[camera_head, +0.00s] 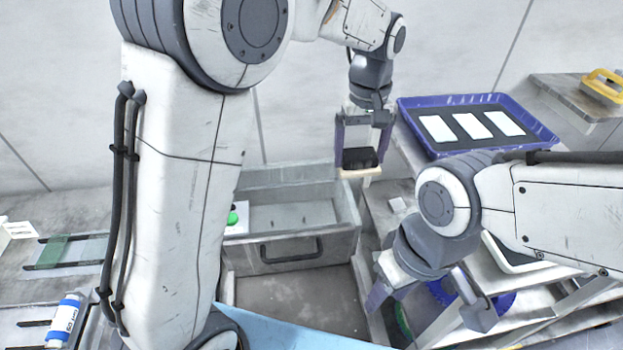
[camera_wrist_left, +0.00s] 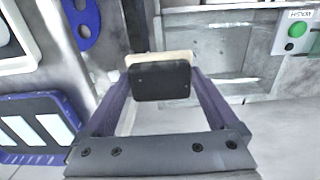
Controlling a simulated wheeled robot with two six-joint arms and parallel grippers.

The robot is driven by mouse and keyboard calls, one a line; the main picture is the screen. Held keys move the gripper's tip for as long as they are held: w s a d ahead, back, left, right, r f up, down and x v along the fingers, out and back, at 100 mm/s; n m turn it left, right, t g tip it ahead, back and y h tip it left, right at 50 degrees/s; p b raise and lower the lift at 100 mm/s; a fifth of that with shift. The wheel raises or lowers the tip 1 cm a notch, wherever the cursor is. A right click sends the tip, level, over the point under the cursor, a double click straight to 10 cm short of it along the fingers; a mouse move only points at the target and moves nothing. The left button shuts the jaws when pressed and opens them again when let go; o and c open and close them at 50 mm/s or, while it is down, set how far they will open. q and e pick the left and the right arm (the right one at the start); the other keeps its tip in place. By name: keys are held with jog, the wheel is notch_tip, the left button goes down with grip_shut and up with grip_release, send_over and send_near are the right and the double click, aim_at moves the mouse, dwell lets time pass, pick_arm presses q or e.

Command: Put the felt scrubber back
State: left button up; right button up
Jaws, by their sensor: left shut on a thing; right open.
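The felt scrubber, a black block with a cream felt pad beneath (camera_head: 360,171), is held between the fingers of my left gripper (camera_head: 362,150). In the left wrist view the scrubber (camera_wrist_left: 160,82) sits between the two purple fingers, with the pale felt edge on its far side. In the head view it hangs above the right back part of an open grey drawer (camera_head: 285,252), whose inside looks empty where visible. My right gripper (camera_head: 425,305) is open and empty at lower right, below and right of the drawer.
A blue tray (camera_head: 548,137) with white pads on a dark mat stands at back right. A yellow-handled tool (camera_head: 604,84) lies farther right. A green button (camera_head: 233,218) is left of the drawer. A blue-and-white bottle (camera_head: 65,318) is at lower left. My arm hides part of the left side.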

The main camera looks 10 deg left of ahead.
pick_arm(q)
jog(key=a+f+p, duration=0.1)
jog(key=a+f, duration=0.1)
jog(key=a, duration=0.1)
jog(key=a+f+p, duration=0.1)
jog(key=a+f, duration=0.1)
jog(key=a, duration=0.2)
jog(key=s+a+f+p, duration=0.1)
jog(key=a+f, duration=0.1)
jog(key=a, duration=0.1)
jog(key=shift+a, duration=0.2)
notch_tip(320, 180, down, 3)
jog(key=shift+f+p, duration=0.15)
jog(key=shift+p, duration=0.5)
jog(key=shift+f, duration=0.3)
jog(key=shift+f, duration=0.1)
jog(key=shift+f, duration=0.1)
jog(key=o, duration=0.9)
jog(key=shift+o, duration=0.2)
